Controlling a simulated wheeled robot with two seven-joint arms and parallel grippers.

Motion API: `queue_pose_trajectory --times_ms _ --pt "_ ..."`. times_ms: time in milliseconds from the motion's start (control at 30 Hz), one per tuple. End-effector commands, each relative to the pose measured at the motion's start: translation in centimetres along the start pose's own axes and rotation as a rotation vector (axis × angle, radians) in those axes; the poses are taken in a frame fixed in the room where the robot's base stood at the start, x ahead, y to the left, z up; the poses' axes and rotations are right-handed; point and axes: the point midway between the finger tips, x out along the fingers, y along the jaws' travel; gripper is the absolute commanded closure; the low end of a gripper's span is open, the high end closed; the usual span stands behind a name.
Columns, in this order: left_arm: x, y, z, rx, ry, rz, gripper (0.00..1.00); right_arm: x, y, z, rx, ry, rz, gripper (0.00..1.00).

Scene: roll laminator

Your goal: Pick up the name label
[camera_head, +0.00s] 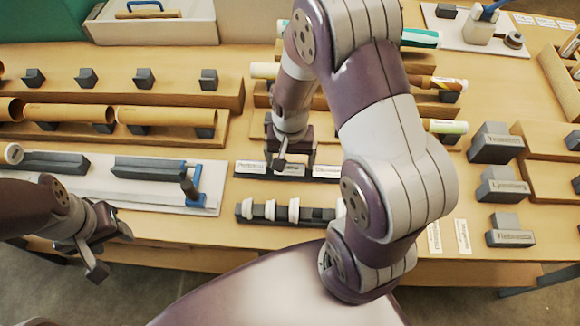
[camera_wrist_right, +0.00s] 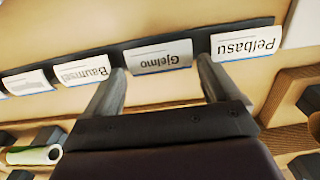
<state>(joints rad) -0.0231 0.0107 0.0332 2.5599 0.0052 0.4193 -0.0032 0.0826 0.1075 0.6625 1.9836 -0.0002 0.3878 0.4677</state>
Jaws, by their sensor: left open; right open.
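Several white name labels stand in a row on a dark strip (camera_wrist_right: 205,42). In the right wrist view they read Pelbasu (camera_wrist_right: 246,45), Gjelmo (camera_wrist_right: 161,57) and Baumsel (camera_wrist_right: 81,70), with another partly visible at the left edge (camera_wrist_right: 28,82). In the head view the label row (camera_head: 251,168) is partly hidden by my right arm. My right gripper (camera_head: 296,162) is open, pointing down at the row. In the right wrist view its fingers lie on either side of the Gjelmo label, with nothing gripped. My left gripper (camera_head: 112,252) is open and empty at the table's front left.
A dark rack with white rings (camera_head: 270,211) stands in front of the labels. A long white tray with a blue-handled tool (camera_head: 190,182) is to the left. Cardboard tubes (camera_head: 165,116) lie behind. Labelled dark blocks (camera_head: 502,185) and white slips (camera_head: 462,237) are at right.

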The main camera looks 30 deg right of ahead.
Motion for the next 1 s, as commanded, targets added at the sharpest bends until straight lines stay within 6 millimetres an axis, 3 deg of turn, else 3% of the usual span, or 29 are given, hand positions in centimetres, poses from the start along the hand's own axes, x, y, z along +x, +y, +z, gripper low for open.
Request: queue_pose_trajectory --times_ms 500,533,633,667,1000 --pt "0.04 0.00 0.02 0.000 0.000 0.000 0.48 0.45 0.00 0.00 0.000 0.000 0.000 0.11" --pt "0.04 0.00 0.01 0.000 0.000 0.000 0.48 0.45 0.00 0.00 0.000 0.000 0.000 0.14" --pt "0.04 0.00 0.01 0.000 0.000 0.000 0.48 0.44 0.00 0.00 0.000 0.000 0.000 0.46" --pt "0.04 0.00 0.01 0.000 0.000 0.000 0.48 0.44 0.00 0.00 0.000 0.000 0.000 0.52" --pt "0.02 0.00 0.01 0.000 0.000 0.000 0.48 0.28 -0.01 -0.01 0.000 0.000 0.000 0.52"
